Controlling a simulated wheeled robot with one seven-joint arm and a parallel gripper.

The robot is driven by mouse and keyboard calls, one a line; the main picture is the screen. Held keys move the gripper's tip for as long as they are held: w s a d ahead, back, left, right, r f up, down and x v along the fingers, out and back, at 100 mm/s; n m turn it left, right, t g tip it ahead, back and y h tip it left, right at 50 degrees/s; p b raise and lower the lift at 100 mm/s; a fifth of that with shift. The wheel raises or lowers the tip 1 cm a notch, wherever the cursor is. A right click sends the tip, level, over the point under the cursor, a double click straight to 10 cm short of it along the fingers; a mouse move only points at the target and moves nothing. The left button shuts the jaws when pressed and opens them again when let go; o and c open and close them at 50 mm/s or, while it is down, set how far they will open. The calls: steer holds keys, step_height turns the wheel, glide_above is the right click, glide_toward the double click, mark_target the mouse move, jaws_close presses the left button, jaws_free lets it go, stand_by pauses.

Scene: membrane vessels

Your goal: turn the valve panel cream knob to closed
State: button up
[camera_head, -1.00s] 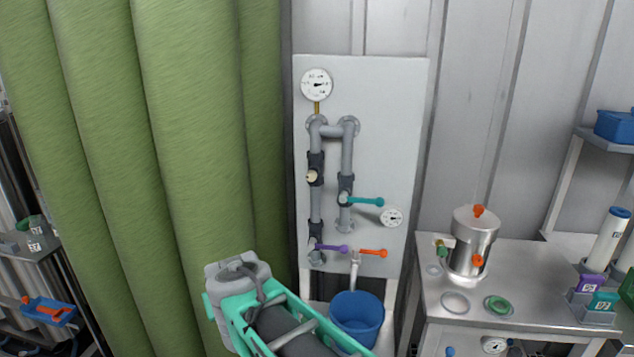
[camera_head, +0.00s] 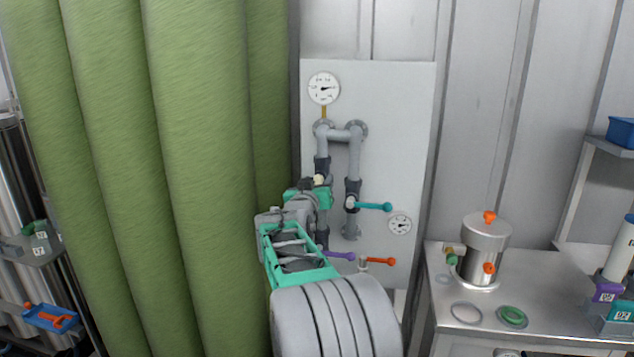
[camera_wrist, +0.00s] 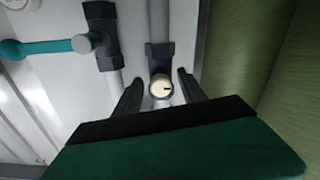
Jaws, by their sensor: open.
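The cream knob (camera_wrist: 161,87) sits on the valve body of the left pipe of the valve panel (camera_head: 408,150). In the wrist view it is a round cream disc with a short dark mark pointing right. My gripper (camera_wrist: 158,84) is open, with one dark finger on each side of the knob; I cannot tell whether either touches it. In the head view the cream knob (camera_head: 319,180) shows just above my gripper's green end, partly hidden by it. My arm covers the lower left pipe.
A teal lever (camera_head: 374,206) sticks out right from the second pipe, close to my gripper. Purple (camera_head: 340,255) and orange (camera_head: 381,261) levers are lower down. A green curtain (camera_head: 190,180) hangs close on the left. A metal bench (camera_head: 450,316) with a steel vessel (camera_head: 486,250) stands right.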

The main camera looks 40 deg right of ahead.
steer(key=shift+c, duration=0.2)
jaws_close()
stand_by(0.3)
